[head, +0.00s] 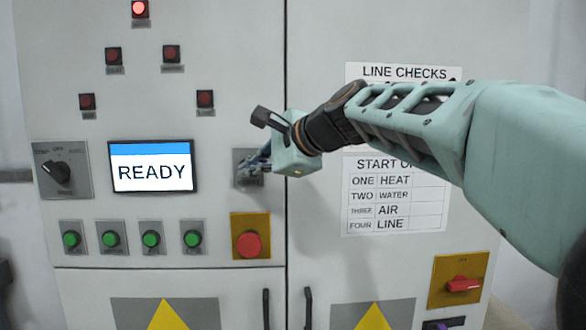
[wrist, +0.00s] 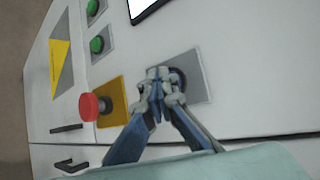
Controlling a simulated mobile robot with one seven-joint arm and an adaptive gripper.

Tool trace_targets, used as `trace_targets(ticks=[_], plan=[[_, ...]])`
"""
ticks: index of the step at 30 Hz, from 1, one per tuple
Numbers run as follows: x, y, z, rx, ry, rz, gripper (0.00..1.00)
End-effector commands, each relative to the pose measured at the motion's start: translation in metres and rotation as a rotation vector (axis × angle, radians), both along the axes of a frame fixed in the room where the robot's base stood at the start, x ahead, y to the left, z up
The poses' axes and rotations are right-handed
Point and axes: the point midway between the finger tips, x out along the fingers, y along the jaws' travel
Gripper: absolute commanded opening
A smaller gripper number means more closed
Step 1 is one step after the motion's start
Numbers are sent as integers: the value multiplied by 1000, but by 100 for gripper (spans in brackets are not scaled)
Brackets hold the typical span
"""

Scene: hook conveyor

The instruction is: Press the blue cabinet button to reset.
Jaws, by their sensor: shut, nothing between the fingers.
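The cabinet (head: 230,60) has a small grey plate (head: 242,156) to the right of the READY screen. My gripper (head: 250,174) is shut and empty in front of this plate and covers most of it. In the wrist view, my closed fingertips (wrist: 157,78) lie over the plate (wrist: 198,72). A dark blue, round button (wrist: 181,77) shows partly behind them. The rest of the button is hidden by the fingers. I cannot tell whether the fingertips touch it.
A red mushroom button (head: 249,244) on a yellow plate sits just below. Several green buttons (head: 151,239) line the left under the READY screen (head: 153,172). A dark rotary switch (head: 58,171) is far left, a red switch (head: 464,285) lower right. One top lamp (head: 139,8) glows red.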

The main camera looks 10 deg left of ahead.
Motion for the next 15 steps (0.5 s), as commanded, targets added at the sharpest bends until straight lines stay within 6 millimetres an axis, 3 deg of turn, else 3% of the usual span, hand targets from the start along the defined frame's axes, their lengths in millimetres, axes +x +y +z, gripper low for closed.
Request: trace_targets(ticks=[15], plan=[[-16, -5, -1, 0, 0, -1, 0]])
